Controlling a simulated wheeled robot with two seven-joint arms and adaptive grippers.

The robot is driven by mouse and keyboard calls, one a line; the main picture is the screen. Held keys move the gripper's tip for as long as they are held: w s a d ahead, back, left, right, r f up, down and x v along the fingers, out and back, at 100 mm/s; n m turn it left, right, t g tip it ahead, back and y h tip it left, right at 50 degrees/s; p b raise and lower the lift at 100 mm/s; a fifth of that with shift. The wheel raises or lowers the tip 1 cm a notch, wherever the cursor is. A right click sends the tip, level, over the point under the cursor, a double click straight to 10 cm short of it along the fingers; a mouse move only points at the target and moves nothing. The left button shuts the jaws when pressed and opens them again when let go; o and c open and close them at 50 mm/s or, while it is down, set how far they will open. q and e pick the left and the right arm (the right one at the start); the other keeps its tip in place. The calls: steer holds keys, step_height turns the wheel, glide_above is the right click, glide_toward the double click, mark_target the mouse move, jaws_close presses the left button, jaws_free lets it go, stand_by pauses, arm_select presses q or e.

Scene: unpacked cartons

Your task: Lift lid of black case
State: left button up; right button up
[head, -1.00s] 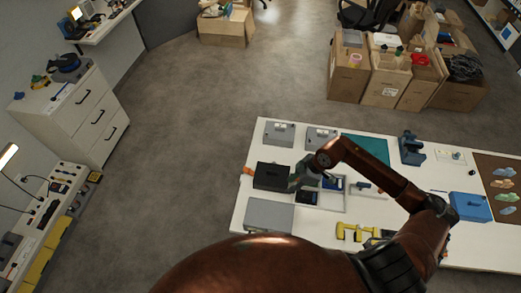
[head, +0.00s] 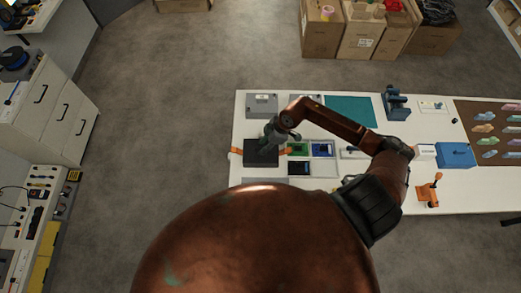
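The black case (head: 260,158) sits near the left end of the white table in the head view. It looks like a dark flat box; its lid appears closed. My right gripper (head: 266,144) reaches in from the right and is over the back right part of the case. The fingers are small and dark against the case, so whether they touch it or are open or shut cannot be told. My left gripper is not in view.
Grey boxes (head: 262,104) lie behind the case. A tray with a green board (head: 298,149) and a blue item (head: 322,149) is just right of it. A blue box (head: 456,154) stands farther right. Cardboard cartons (head: 362,38) stand on the floor behind the table.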

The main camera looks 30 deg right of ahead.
steer(key=shift+w+a+f, duration=0.1)
steer(key=shift+a+f, duration=0.05)
steer(key=shift+f, duration=0.3)
steer(key=c, duration=0.5)
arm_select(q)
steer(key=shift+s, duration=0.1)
arm_select(e)
jaws_close()
